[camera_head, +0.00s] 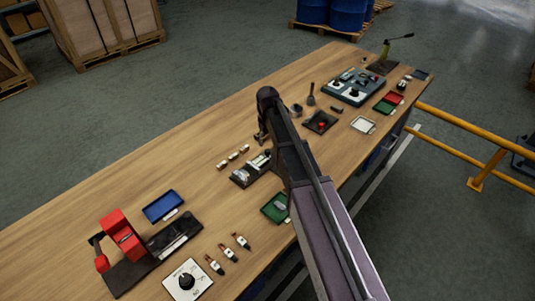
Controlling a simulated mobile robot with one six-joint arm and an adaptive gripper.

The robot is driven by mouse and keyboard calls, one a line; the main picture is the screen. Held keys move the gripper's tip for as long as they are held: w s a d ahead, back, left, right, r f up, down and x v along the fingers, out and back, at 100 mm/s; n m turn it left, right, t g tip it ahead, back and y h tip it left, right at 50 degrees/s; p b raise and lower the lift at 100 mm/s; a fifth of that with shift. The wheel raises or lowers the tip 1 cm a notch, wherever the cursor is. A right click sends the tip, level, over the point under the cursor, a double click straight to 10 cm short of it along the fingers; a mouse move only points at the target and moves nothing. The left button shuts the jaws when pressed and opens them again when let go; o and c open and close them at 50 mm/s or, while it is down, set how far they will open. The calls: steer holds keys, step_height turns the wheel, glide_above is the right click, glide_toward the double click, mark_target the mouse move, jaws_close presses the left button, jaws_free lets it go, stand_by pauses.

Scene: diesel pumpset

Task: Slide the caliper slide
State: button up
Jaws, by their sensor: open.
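My arm reaches in from the bottom right over the wooden bench (130,170). My gripper (263,141) hangs below the dark arm end near the middle of the bench and is small in this view; the arm hides part of it. A dark base with a silvery, slide-like piece (250,169) sits just below it in the picture and looks like the caliper slide. My gripper appears apart from it, though the exact gap cannot be told. The arm partly covers the right end of that base.
A red vise (122,235), blue tray (163,206), black plate with a silver strip (175,236) and white dial plate (187,281) stand at lower left. A green tray (274,207) lies beside my arm. A teal panel (353,87) stands farther back.

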mark_target(268, 150)
steer(key=shift+f+b, duration=2.4)
steer(key=shift+f, duration=0.3)
jaws_close()
